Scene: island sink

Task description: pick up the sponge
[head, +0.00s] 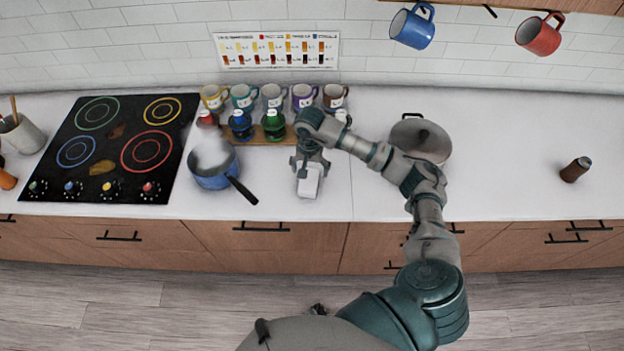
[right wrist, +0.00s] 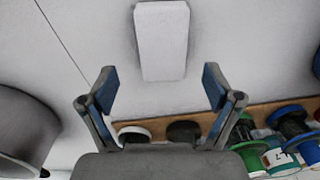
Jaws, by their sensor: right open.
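The sponge is a white rectangular block (head: 309,181) lying on the white counter near its front edge, to the right of the blue saucepan. It also shows whole at the top middle of the right wrist view (right wrist: 162,41). My right gripper (head: 309,164) is above the counter at the sponge's far end and partly covers it in the head view. In the right wrist view its two blue-padded fingers (right wrist: 158,82) are spread wide with nothing between them, and the sponge lies beyond the tips. My left gripper is not in view.
A wooden rack (head: 262,137) with colored bottles and several mugs stands behind. A round pot (head: 420,139) stands to the right, behind my right arm. The counter's right part is mostly clear.

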